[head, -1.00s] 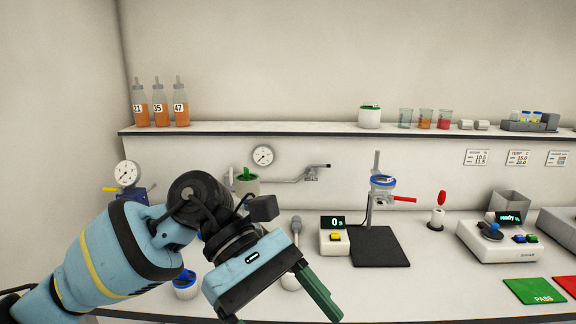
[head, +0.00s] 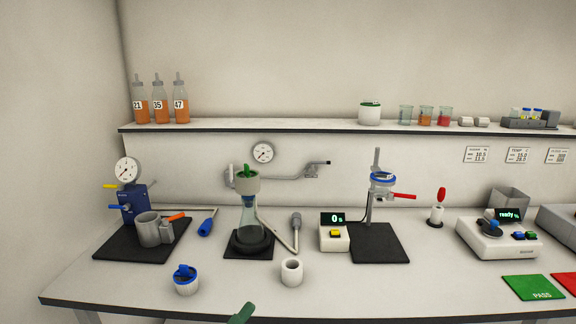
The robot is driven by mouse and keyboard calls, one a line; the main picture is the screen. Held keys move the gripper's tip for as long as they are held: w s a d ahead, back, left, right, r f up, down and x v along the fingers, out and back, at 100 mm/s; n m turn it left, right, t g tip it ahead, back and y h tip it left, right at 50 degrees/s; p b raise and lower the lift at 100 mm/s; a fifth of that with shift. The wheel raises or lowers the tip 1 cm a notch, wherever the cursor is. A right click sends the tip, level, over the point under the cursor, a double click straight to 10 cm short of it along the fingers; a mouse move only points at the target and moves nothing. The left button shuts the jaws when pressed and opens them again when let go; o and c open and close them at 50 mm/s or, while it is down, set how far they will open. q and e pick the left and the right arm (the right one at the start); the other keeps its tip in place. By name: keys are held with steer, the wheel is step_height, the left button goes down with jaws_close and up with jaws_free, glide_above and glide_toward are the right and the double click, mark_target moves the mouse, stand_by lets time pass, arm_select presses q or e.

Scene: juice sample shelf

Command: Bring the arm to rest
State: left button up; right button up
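My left gripper (head: 241,314) shows only as a green fingertip at the bottom edge of the head view, in front of the bench's front edge. The rest of the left arm is out of view, so its opening and any grip cannot be told. My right gripper is not in view.
A blue gauge device (head: 133,203) and grey mug (head: 150,230) stand at left. A timer (head: 334,234), a clamp stand (head: 376,190), a meter (head: 497,240) and a green PASS mat (head: 533,288) are to the right. A shelf (head: 300,129) holds bottles (head: 160,109).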

arm_select(q)
steer(key=s+a+f+n+y, duration=0.35)
steer(key=f+n+y, duration=0.3)
steer(key=f, duration=0.25)
steer(key=s+a+f+n+y, duration=0.2)
steer(key=a+f+n+y, duration=0.4)
steer(key=f, duration=0.4)
steer(key=s+a+f+n+g+y, duration=0.1)
steer(key=s+a+f+n+g, duration=0.2)
steer(key=s+f, duration=0.4)
steer(key=s+a+f+n+g+y, duration=0.1)
steer(key=s+a+f+n+g, duration=0.2)
steer(key=s+f, duration=0.5)
steer(key=s+n+g, duration=0.1)
steer(key=s, duration=0.3)
steer(key=shift+a+f+n+g+y, duration=0.15)
steer(key=shift+a+n+g+y, duration=0.05)
steer(key=shift+n+g+y, duration=0.2)
